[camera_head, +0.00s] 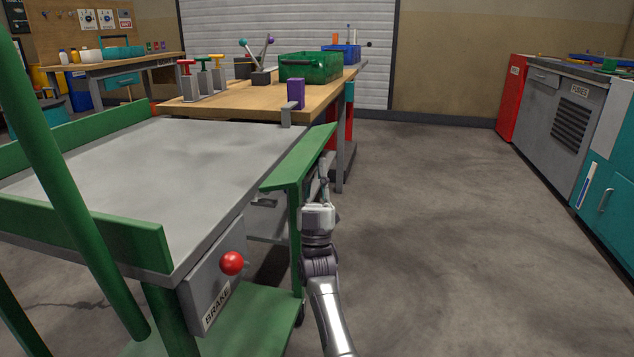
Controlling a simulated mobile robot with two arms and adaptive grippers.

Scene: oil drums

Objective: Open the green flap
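The green flap (298,161) is a long panel along the right side of a green cart with a grey top (150,155). It sticks out to the right from the edge of the top, looking roughly level with it. My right gripper (324,170) is at the flap's outer right edge, with its fingers pointing up and away along that edge. The fingers are partly hidden by the flap, and I cannot tell whether they touch it. Whether they are open or shut is unclear. My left gripper is not in view.
A grey box with a red brake knob (232,263) is at the cart's near end. A wooden workbench (235,108) stands behind, with a green crate (310,67) and a purple block (296,93). Grey and teal cabinets (565,125) line the right; floor between is clear.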

